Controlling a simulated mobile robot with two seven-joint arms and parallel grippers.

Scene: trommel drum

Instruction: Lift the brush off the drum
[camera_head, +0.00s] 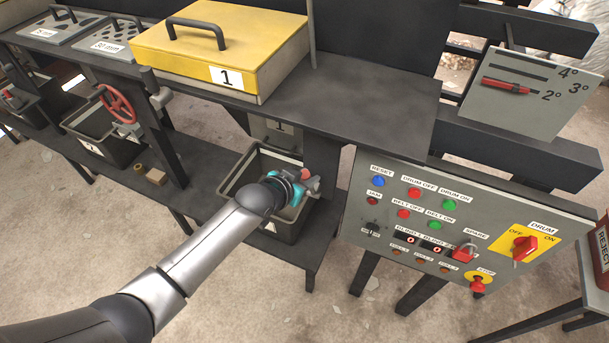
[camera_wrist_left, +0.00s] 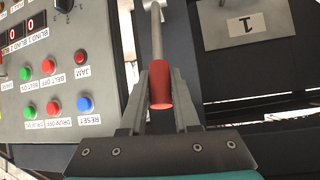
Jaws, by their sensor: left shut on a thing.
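My left gripper (camera_head: 309,184) is at the post under the bench edge, just above a dark bin. In the left wrist view the gripper (camera_wrist_left: 160,88) is shut on the red grip (camera_wrist_left: 160,92) of a lever with a grey rod (camera_wrist_left: 157,35). The red grip shows as a small red spot in the head view (camera_head: 306,174), with the rest hidden by the gripper. I cannot make out the brush or the drum itself. My right gripper is not in view.
A control panel (camera_head: 392,243) with buttons and switches stands close to the right of the gripper. A dark bin (camera_head: 236,172) sits below it. A yellow cover (camera_head: 200,62) marked 1 is above. A red handwheel (camera_head: 117,104) is at left.

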